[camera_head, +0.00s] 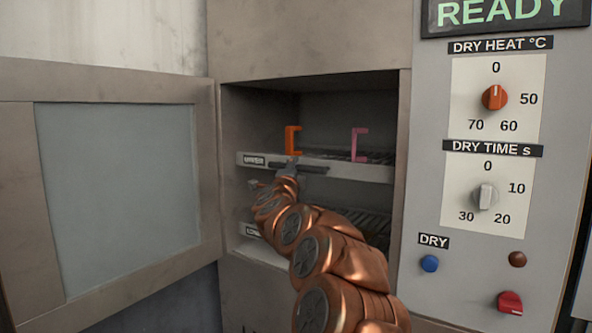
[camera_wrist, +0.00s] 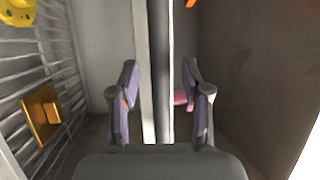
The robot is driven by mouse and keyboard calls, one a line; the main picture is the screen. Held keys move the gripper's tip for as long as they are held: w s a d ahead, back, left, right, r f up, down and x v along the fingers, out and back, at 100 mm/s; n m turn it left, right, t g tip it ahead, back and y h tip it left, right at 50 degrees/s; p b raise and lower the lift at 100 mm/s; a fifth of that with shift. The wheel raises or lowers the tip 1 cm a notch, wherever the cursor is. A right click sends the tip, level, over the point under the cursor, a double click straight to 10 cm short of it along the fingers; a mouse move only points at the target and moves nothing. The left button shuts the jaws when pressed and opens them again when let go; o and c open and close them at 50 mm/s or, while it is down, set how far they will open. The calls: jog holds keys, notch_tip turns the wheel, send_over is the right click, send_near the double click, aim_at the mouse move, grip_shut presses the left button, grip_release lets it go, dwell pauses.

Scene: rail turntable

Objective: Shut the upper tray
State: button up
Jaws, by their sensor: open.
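The upper tray (camera_head: 345,172) has a pale front panel with an "UPPER" label and a dark bar handle (camera_head: 310,168). It sits in the open cabinet; how far it stands out is hard to tell. An orange C-shaped piece (camera_head: 289,140) and a pink one (camera_head: 354,145) stand on it. My gripper (camera_head: 287,168) is at the left part of the handle and partly hides it. In the wrist view my open gripper (camera_wrist: 160,78) has one finger on each side of the dark handle bar (camera_wrist: 160,45). Whether the fingers touch it is unclear.
A lower tray (camera_head: 262,250) is below, largely hidden by my arm. The wrist view shows a wire rack (camera_wrist: 45,65) with a yellow piece (camera_wrist: 18,12) and an orange-yellow piece (camera_wrist: 42,115). The cabinet door (camera_head: 120,195) hangs open left; the control panel (camera_head: 490,230) is right.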

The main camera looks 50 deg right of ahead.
jog(key=v, duration=0.9)
dwell(0.6)
